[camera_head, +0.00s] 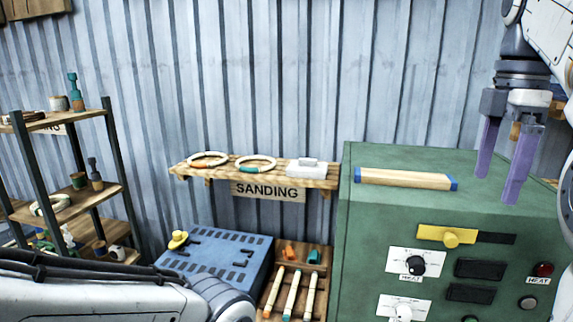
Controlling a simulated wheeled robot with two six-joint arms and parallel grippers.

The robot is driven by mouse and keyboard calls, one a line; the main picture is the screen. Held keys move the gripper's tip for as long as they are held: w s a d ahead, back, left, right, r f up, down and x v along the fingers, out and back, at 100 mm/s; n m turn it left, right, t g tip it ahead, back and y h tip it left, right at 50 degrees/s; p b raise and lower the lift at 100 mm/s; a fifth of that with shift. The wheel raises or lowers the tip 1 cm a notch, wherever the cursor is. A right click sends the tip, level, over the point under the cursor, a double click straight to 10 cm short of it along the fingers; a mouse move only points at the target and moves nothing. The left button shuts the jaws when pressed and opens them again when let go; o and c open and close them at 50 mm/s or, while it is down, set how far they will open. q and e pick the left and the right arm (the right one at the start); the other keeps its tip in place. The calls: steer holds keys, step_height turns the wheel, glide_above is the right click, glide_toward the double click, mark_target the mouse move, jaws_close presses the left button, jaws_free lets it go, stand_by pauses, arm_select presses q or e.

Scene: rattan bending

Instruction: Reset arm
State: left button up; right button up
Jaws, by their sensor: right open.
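My right gripper (502,162) hangs at the upper right, its two purple fingers apart and pointing down over the right part of the green cabinet's top. It is open with nothing between the fingers. A pale rattan piece with blue ends (408,179) lies on the top of the green cabinet (380,222), to the left of the gripper and apart from it. My left arm crosses the lower left corner; its gripper is not in view.
The green cabinet's front has knobs, a yellow lever (451,237) and a red button (543,269). A wall shelf marked SANDING (268,192) holds rings. A blue perforated table (222,256), a rack of sticks (294,290) and a wooden shelf unit (117,180) stand left.

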steer(key=a+f+m+b, duration=0.3)
steer(key=a+f+b, duration=0.2)
steer(key=a+f, duration=1.3)
steer(key=s+a+f+m+b, duration=0.2)
steer(key=s+a+f, duration=0.2)
steer(key=s+f, duration=0.4)
steer(key=s+a+f+m+y+b, duration=0.1)
steer(key=s+f, duration=0.6)
steer(key=f, duration=0.8)
steer(key=a+m+b, duration=0.1)
steer(key=a+b, duration=0.1)
steer(key=a, duration=0.1)
steer(key=shift+s+a+m, duration=0.3)
steer(key=shift+s+m, duration=0.1)
